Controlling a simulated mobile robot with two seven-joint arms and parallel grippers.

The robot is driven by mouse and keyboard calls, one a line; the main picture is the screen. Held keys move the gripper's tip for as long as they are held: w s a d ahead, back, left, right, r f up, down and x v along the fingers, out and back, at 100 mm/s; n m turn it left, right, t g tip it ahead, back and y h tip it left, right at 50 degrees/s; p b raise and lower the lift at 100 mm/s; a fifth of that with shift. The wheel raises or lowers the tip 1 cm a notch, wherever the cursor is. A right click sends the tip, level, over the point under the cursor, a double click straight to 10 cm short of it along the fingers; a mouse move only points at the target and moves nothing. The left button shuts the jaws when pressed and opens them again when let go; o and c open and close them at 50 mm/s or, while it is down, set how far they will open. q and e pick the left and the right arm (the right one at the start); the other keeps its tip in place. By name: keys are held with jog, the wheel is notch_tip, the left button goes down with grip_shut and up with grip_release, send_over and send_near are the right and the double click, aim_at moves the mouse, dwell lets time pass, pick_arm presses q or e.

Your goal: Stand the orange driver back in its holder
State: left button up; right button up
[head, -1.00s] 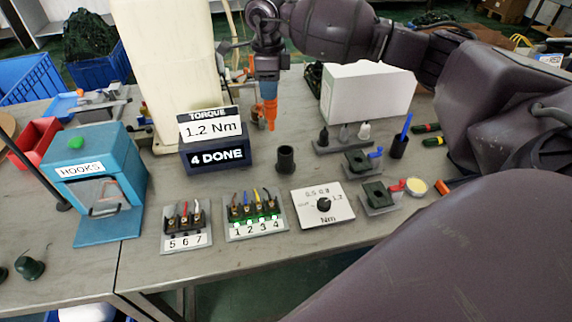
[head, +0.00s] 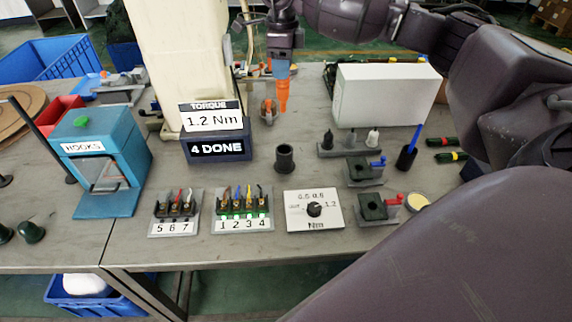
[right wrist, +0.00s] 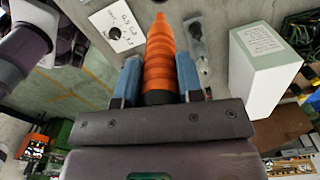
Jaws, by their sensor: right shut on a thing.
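The orange driver (head: 283,94) is in my right gripper (head: 281,66), tip down, above the table. My right gripper is shut on it. In the right wrist view the ribbed orange driver (right wrist: 160,58) sits between the two blue fingers (right wrist: 158,82) of that gripper. The likely holder is a dark, open-topped round cup (head: 285,159) standing upright on the table. The driver appears above and behind it in the head view, apart from it. My left gripper is in neither current view.
A torque display (head: 217,148) reading 1.2 Nm and 4 DONE stands left of the cup. A white box (head: 385,95) stands to the right, behind a rack of small bits (head: 350,143). Terminal blocks (head: 243,210) and a dial plate (head: 314,210) lie in front.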

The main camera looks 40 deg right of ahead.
jog(key=shift+s+d, duration=0.1)
jog(key=shift+f, duration=0.4)
notch_tip(320, 180, down, 13)
jog(key=shift+r, duration=0.15)
notch_tip(320, 180, down, 7)
jog(key=b, duration=0.1)
jog(key=shift+r, duration=0.15)
jog(key=o, duration=1.1)
pick_arm(q)
jog(key=shift+d+f, duration=0.25)
